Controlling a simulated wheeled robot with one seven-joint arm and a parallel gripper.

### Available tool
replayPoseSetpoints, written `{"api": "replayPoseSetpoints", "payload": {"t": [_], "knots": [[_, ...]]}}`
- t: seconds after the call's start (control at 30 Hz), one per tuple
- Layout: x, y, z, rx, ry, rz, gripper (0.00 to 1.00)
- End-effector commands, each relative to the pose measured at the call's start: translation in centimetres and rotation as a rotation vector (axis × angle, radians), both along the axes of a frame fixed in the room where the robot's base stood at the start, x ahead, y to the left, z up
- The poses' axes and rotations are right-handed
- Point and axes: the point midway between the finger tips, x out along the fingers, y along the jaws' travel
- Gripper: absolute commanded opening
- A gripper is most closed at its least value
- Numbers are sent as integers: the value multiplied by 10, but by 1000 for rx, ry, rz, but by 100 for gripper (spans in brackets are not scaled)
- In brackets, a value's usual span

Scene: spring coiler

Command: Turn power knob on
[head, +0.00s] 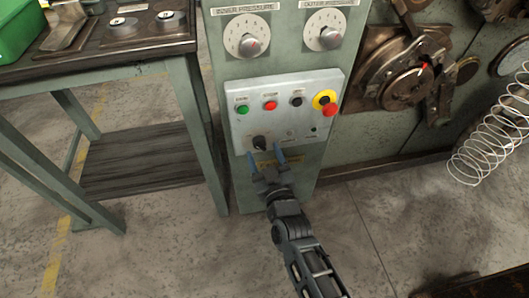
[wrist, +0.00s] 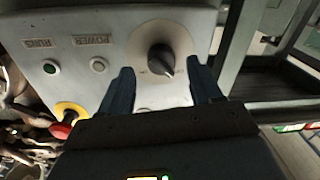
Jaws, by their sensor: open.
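The black power knob (head: 260,142) sits at the lower left of the light grey control panel (head: 320,84). It also shows large near the top middle of the wrist view (wrist: 160,57), its pointer aimed toward the lower right there. My gripper (head: 264,152) is in front of the panel's lower edge, at the knob. In the wrist view its two dark fingers (wrist: 160,68) are apart, one on each side of the knob, with visible gaps. I cannot tell whether the fingertips reach as deep as the knob. Nothing is held.
Above the knob are a green button (head: 243,110), a red button (head: 270,105), a black button (head: 297,101) and a red emergency stop (head: 329,109) on yellow. Two pressure dials (head: 246,36) are higher up. A workbench (head: 130,64) stands left; a wire coil (head: 490,140) hangs right.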

Motion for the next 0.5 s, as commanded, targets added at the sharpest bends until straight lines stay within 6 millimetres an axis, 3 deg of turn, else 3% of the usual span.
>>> {"api": "replayPoseSetpoints", "payload": {"t": [0.2,0.5], "knots": [[19,7,-1,-1,0,0,64],[21,8,0,-1,0,0,64]]}}
